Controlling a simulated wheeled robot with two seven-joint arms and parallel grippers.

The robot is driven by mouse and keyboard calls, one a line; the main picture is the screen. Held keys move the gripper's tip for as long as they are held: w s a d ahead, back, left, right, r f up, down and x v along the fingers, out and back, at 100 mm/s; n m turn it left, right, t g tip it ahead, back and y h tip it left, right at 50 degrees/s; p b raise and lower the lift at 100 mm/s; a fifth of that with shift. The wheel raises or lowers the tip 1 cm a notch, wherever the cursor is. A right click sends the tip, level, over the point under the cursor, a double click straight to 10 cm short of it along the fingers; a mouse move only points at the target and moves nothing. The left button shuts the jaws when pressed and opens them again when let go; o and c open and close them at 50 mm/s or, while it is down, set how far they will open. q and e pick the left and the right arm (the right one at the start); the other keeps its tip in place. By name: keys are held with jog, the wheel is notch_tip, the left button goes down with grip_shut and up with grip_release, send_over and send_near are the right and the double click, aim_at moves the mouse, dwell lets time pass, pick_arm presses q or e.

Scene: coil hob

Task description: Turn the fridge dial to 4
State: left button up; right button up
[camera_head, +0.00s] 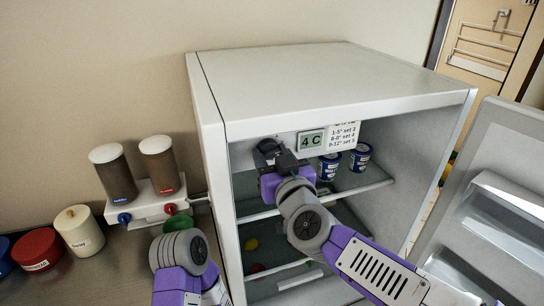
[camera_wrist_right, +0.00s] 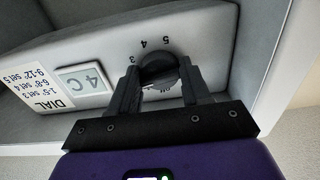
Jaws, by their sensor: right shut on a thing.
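The fridge dial (camera_wrist_right: 158,68) is a dark round knob on the panel at the top of the fridge. In the right wrist view the numbers 3, 4 and 5 show upside down around it; I cannot tell which its pointer marks. My right gripper (camera_wrist_right: 158,88) is shut on the dial, one finger on each side. In the head view the right gripper (camera_head: 270,152) is under the fridge's top front edge and hides the dial. The display (camera_head: 311,140) beside it reads 4 C. My left gripper is not in view; only part of that arm shows.
The fridge (camera_head: 330,85) stands open, its door (camera_head: 490,200) swung right. A card (camera_head: 344,134) lists 1-5° set 3, 6-8° set 4, 9-12° set 5. Two blue tins (camera_head: 359,157) stand on the upper shelf. A twin dispenser (camera_head: 150,200) and several jars stand left.

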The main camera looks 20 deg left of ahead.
jog(key=shift+m, duration=0.3)
jog(key=m, duration=0.3)
jog(key=m+b, duration=0.1)
jog(key=m, duration=0.7)
jog(key=shift+a+b, duration=0.1)
jog(key=shift+b, duration=0.3)
jog(key=shift+r+m+b, duration=0.1)
jog(key=shift+m+b, duration=0.25)
jog(key=shift+m, duration=1.75)
jog(key=o, duration=1.1)
jog(key=shift+c, duration=0.2)
